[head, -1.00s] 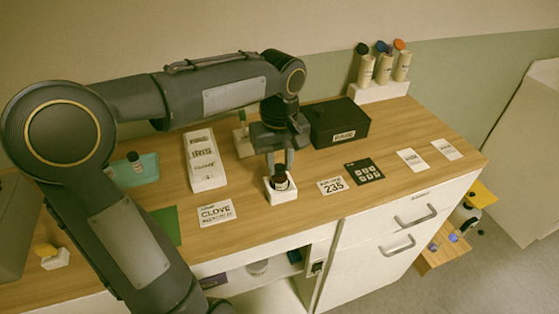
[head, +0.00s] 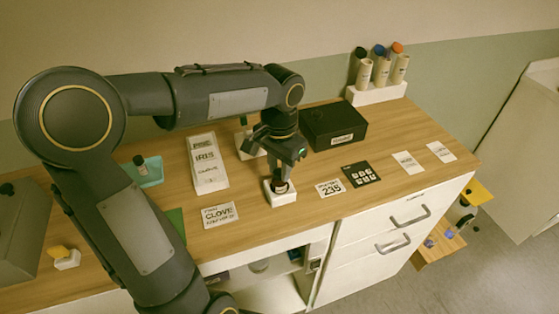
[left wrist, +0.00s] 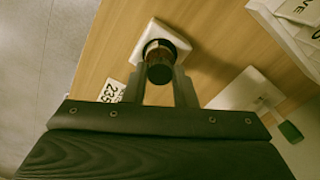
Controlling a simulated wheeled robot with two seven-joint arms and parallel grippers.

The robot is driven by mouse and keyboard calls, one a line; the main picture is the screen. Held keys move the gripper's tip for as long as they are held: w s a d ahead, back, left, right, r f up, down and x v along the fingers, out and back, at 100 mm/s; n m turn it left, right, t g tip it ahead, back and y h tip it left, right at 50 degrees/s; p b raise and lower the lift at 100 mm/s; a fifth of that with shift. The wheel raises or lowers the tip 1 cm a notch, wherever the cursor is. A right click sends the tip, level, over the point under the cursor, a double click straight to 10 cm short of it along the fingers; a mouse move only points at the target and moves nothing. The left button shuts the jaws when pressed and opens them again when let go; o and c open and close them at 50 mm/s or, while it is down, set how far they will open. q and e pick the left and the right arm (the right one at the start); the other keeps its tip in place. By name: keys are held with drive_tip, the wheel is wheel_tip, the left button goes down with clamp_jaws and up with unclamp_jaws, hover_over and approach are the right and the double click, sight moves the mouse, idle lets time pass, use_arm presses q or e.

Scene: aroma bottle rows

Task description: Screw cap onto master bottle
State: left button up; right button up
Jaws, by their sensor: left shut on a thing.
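The dark master bottle (head: 282,187) stands upright in a small white holder (head: 281,199) near the front edge of the counter. My left gripper (head: 281,176) points down over it, with its fingers around the dark cap at the bottle's top. In the left wrist view the round dark cap (left wrist: 160,73) sits between the two fingertips, and the white holder (left wrist: 165,30) shows beyond it. The cap's seating and thread are hidden. My right gripper is not in view.
A black box (head: 334,125) stands behind to the right. A white block with labels (head: 207,165) and a CLOVE card (head: 220,214) lie to the left. A rack (head: 376,94) with several capped tubes stands at the back right. Flat cards lie right of the holder.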

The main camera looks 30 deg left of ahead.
use_arm(q)
drive_tip(key=m+p, duration=0.1)
drive_tip(key=m, duration=0.3)
drive_tip(key=shift+r, duration=0.1)
drive_tip(key=shift+m+p, duration=0.45)
drive_tip(key=shift+m, duration=0.65)
drive_tip(key=o, duration=0.9)
drive_tip(key=shift+c, duration=0.2)
